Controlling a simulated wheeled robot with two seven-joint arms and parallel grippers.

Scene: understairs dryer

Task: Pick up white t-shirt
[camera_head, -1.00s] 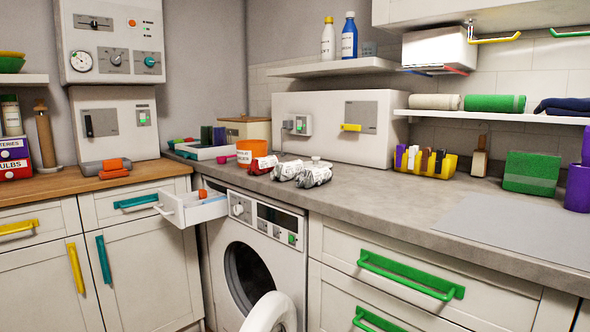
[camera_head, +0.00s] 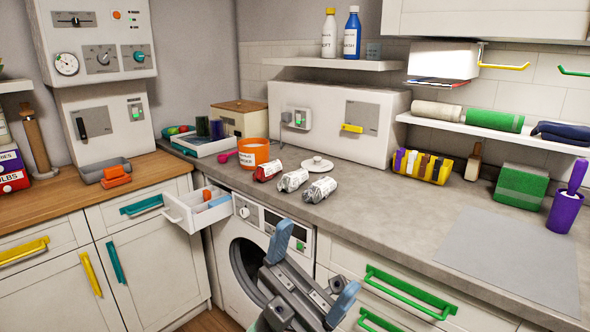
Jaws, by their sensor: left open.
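I cannot make out a white t-shirt in view. The white front-loading machine (camera_head: 222,253) stands under the grey counter, and its dark round opening (camera_head: 246,268) is partly covered by my gripper. What lies inside the opening cannot be told. My left gripper (camera_head: 314,272) is in front of the machine's right part, with its two blue-tipped fingers spread apart and nothing visible between them. My right gripper is not in view.
The machine's small drawer (camera_head: 180,214) is pulled out, with orange and blue items in it. On the counter are an orange tub (camera_head: 253,152), foil-like packs (camera_head: 320,190) and a white lid (camera_head: 317,165). A grey mat (camera_head: 505,262) lies bare at the right.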

